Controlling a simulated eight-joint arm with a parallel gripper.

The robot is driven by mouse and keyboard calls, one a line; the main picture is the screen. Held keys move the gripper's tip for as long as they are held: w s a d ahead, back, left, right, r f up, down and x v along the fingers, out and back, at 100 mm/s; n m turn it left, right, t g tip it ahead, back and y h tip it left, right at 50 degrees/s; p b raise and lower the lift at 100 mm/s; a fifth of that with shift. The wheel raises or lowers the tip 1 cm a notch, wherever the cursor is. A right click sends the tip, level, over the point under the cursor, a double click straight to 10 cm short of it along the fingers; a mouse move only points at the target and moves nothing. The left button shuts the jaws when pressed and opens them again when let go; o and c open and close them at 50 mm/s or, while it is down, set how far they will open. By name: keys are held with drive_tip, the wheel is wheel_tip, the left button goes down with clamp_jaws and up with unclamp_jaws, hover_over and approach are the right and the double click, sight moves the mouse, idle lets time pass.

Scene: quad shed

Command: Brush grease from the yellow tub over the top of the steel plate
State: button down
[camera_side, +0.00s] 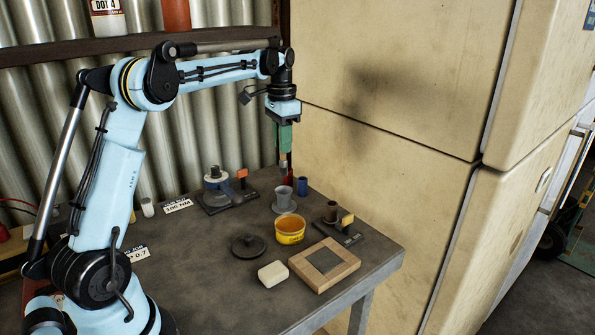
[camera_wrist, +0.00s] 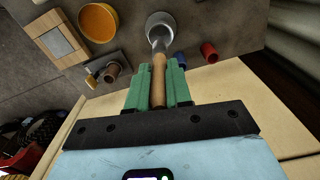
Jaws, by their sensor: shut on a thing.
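My gripper (camera_side: 285,148) is shut on the wooden handle of a brush (camera_wrist: 158,72), seen between its green fingers (camera_wrist: 158,92) in the wrist view. The brush points down, its lower end over or just at the mouth of a grey cup-like holder (camera_side: 284,202), also in the wrist view (camera_wrist: 165,20); the side view suggests it is above. The yellow tub (camera_side: 290,238) stands open in front of the holder, orange-yellow inside (camera_wrist: 98,21). The grey steel plate (camera_side: 323,260) lies flat in a wooden frame (camera_side: 345,274) nearer the table's front corner; it also shows in the wrist view (camera_wrist: 57,42).
A black lid-like disc (camera_side: 248,247) and a pale block (camera_side: 273,274) lie left of the frame. A dark stand with a brown cylinder (camera_side: 331,211) is right of the tub. Blue (camera_side: 302,186) and red (camera_wrist: 208,51) cylinders stand near the holder. A tall beige cabinet borders the table's right.

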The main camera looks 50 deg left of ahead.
drive_tip(key=s+d, duration=0.6)
drive_tip(key=d, duration=0.5)
wheel_tip(320, 180, down, 6)
drive_tip(key=shift+a+f, duration=0.1)
drive_tip(key=shift+f, duration=0.5)
idle(2.2)
wheel_tip(320, 180, up, 7)
idle(0.9)
idle(0.4)
